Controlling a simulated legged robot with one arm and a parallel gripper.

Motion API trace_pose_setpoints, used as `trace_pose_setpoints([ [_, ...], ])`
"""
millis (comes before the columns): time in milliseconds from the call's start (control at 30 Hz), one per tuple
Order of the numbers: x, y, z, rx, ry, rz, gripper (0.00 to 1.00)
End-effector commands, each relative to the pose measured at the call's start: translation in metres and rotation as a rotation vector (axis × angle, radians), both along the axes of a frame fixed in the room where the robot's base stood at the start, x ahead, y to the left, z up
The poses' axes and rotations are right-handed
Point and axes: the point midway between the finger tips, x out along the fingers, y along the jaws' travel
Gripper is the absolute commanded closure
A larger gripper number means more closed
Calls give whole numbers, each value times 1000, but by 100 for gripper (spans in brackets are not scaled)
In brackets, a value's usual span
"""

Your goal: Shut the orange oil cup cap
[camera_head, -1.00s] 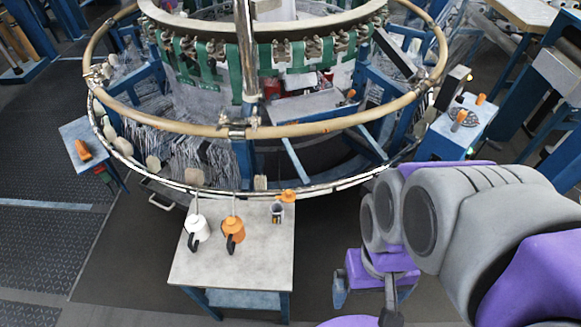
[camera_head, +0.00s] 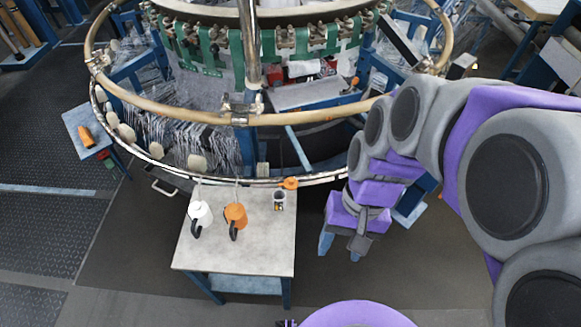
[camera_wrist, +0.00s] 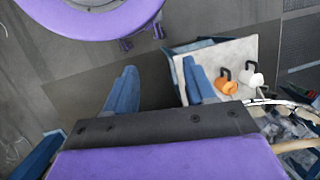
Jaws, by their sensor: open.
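A small orange piece (camera_head: 290,183), which looks like the oil cup cap, sits at the loom's lower ring by the table's back right corner in the head view. It is too small to tell how far open it is. My gripper (camera_head: 364,238) is open and empty, right of the table and apart from the cap. The cap cannot be made out there.
The small table (camera_head: 255,250) holds a white oil can (camera_head: 200,214) and an orange oil can (camera_head: 236,216) at its back left. The loom's ring (camera_head: 225,181) runs along the table's back edge. Dark floor is clear between table and gripper.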

Motion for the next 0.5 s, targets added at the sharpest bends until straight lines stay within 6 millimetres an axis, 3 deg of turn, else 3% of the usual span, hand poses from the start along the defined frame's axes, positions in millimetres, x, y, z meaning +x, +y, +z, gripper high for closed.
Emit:
trace_pose_setpoints([
  [200, 56, 25, -4, 125, 92, -137, 48],
  [500, 134, 46, -22, 286, 222, -351, 48],
])
